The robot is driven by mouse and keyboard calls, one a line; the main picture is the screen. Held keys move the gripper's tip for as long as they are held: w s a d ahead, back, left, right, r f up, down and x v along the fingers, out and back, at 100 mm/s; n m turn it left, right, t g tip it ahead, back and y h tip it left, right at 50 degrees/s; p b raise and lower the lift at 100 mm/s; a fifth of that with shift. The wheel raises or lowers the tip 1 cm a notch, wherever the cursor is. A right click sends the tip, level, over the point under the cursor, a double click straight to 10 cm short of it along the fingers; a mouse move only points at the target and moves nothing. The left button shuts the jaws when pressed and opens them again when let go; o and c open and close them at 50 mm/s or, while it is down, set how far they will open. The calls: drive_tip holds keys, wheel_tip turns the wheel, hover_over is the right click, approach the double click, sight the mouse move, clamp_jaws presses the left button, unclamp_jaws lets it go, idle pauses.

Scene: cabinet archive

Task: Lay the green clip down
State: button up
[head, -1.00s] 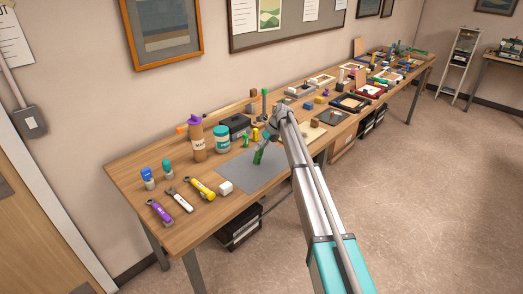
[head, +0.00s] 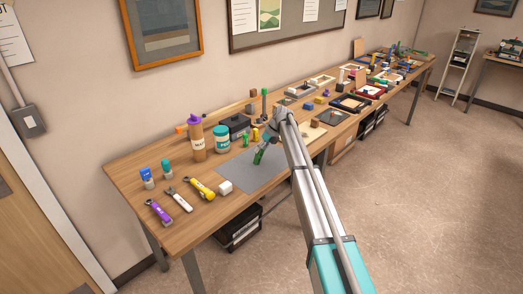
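The green clip (head: 259,157) is at the tip of my gripper (head: 263,150), over the grey mat (head: 240,178) on the long wooden table. My gripper is small in this view and seems shut on the clip, which hangs tilted. I cannot tell whether the clip's lower end touches the mat. The gripper's fingers are partly hidden by the clip and my arm.
Yellow (head: 200,188), white (head: 179,200) and purple (head: 158,211) tools lie to the left. A teal-lidded jar (head: 222,139) and brown bottle (head: 197,142) stand behind. Most of the mat is bare.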

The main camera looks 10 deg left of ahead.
drive_tip(key=shift+o, duration=1.3)
drive_tip(key=shift+r, duration=0.2)
drive_tip(key=shift+w+d+r+p, duration=0.1)
drive_tip(key=shift+r+p, duration=0.6)
drive_tip(key=shift+p, duration=0.25)
drive_tip(key=p+v, duration=0.9)
drive_tip(key=v, duration=0.2)
drive_tip(key=shift+p, duration=0.35)
drive_tip(key=shift+d+r, duration=0.15)
drive_tip(key=shift+d, duration=0.05)
drive_tip(key=s+d+n+h, duration=0.2)
drive_tip(key=s+d+n, duration=0.5)
drive_tip(key=s, duration=0.8)
drive_tip(key=s+d+f+n+t+h, duration=0.1)
drive_tip(key=s+d+n, duration=0.6)
drive_tip(key=s, duration=0.8)
drive_tip(key=s+d+f+n+h, duration=0.1)
drive_tip(key=s+d+n+h, duration=0.1)
drive_tip(key=s+d+n, duration=0.5)
drive_tip(key=s+n, duration=0.5)
drive_tip(key=s, duration=0.4)
drive_tip(key=shift+d+f+t+h, duration=0.25)
drive_tip(key=shift+d+t+h, duration=0.05)
drive_tip(key=shift+d+h, duration=0.1)
